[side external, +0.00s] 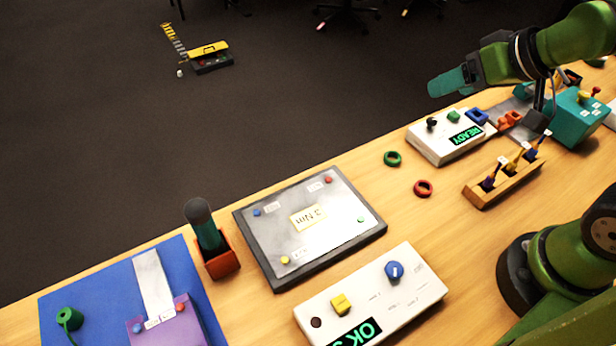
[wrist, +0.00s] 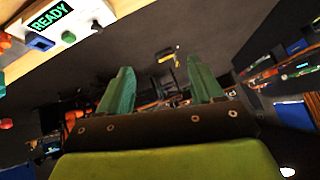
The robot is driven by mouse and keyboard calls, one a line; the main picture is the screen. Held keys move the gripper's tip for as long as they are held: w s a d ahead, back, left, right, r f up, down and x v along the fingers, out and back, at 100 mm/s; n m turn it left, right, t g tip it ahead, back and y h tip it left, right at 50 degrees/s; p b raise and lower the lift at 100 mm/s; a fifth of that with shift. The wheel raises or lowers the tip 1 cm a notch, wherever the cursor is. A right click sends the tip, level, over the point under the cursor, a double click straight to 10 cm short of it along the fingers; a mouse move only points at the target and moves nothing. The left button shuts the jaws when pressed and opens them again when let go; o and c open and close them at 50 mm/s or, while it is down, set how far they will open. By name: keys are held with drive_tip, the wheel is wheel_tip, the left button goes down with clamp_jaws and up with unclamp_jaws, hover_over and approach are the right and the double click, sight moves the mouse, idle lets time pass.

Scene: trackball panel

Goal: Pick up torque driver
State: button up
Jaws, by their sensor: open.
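A tool with a dark green body and a rounded grey top (side external: 201,222) stands upright in an orange-red holder (side external: 220,262), left of the middle in the side external view. Several smaller drivers (side external: 513,163) stand upright in a wooden rack (side external: 482,194) at the right. No label shows which one is the torque driver. My gripper (side external: 447,83) is raised at the upper right, beyond the table's far edge and away from all these tools. In the wrist view its two teal fingers (wrist: 160,85) are apart with nothing between them. The tools are not clear in that view.
A grey panel (side external: 262,236) lies right of the orange-red holder, and a blue mat (side external: 92,272) lies left. White control boxes (side external: 312,318) (side external: 437,157) and green (side external: 392,158) and red (side external: 424,188) rings are on the table. Bare wood lies around the rings.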

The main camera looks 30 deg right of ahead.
drive_tip(key=w+a+f+n+t+y, duration=0.1)
drive_tip(key=w+a+f+n+t, duration=0.1)
drive_tip(key=w+a+f+n, duration=0.45)
drive_tip(key=n+g+y, duration=0.2)
drive_tip(key=n+y, duration=0.6)
drive_tip(key=y, duration=0.6)
approach(187, 218)
drive_tip(key=w+a+f, duration=0.1)
drive_tip(key=w+a, duration=0.1)
drive_tip(key=w+a+f, duration=0.1)
drive_tip(key=a+f, duration=0.1)
drive_tip(key=shift+w, duration=0.4)
drive_tip(key=shift+r+x, duration=0.2)
drive_tip(key=shift+x, duration=0.7)
drive_tip(key=shift+r+x, duration=0.15)
drive_tip(key=shift+x, duration=0.8)
drive_tip(key=shift+r+x, duration=0.2)
drive_tip(key=shift+x, duration=0.7)
drive_tip(key=shift+s, duration=0.1)
